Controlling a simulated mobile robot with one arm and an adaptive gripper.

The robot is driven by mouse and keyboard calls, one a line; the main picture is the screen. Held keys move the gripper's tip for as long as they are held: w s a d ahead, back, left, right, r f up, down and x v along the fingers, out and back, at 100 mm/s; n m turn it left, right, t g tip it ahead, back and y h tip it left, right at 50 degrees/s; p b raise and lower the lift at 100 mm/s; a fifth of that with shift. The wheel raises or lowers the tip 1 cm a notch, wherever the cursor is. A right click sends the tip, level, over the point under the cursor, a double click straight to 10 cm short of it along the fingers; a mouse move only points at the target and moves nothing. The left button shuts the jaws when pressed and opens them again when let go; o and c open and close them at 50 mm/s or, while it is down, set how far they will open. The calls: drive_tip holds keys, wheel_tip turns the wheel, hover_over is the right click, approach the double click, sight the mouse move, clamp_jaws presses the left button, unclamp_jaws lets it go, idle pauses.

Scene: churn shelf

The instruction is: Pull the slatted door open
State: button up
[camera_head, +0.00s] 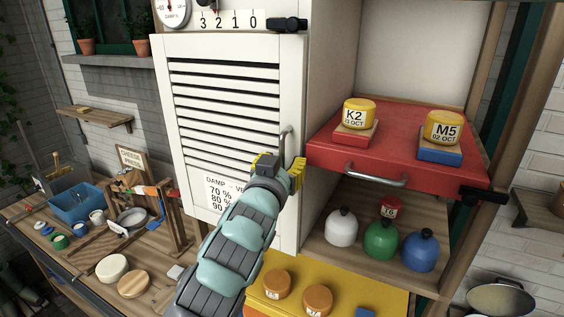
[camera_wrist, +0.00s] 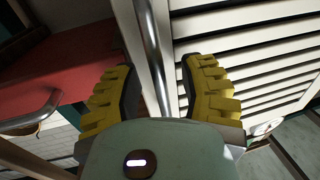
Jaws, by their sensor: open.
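The white slatted door (camera_head: 220,105) is shut at the left of the shelf unit; its slats also show in the wrist view (camera_wrist: 250,50). A curved metal handle (camera_head: 285,140) stands upright near the door's right edge. My gripper (camera_head: 281,168) is at the handle's lower part, in front of the door. In the wrist view the handle bar (camera_wrist: 153,55) runs between the two yellow fingers of my gripper (camera_wrist: 158,85). The fingers are open, with a gap showing on the left side. The lower end of the handle is hidden behind my gripper in the head view.
A red drawer (camera_head: 330,146) with a metal handle (camera_head: 377,181) lies just right of the door, holding yellow jars K2 (camera_head: 358,114) and M5 (camera_head: 443,127). A black latch (camera_head: 288,25) sits at the door's top right. A cluttered wooden bench (camera_head: 75,258) stands at the left.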

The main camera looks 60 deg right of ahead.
drive_tip(key=shift+o, duration=0.5)
clamp_jaws()
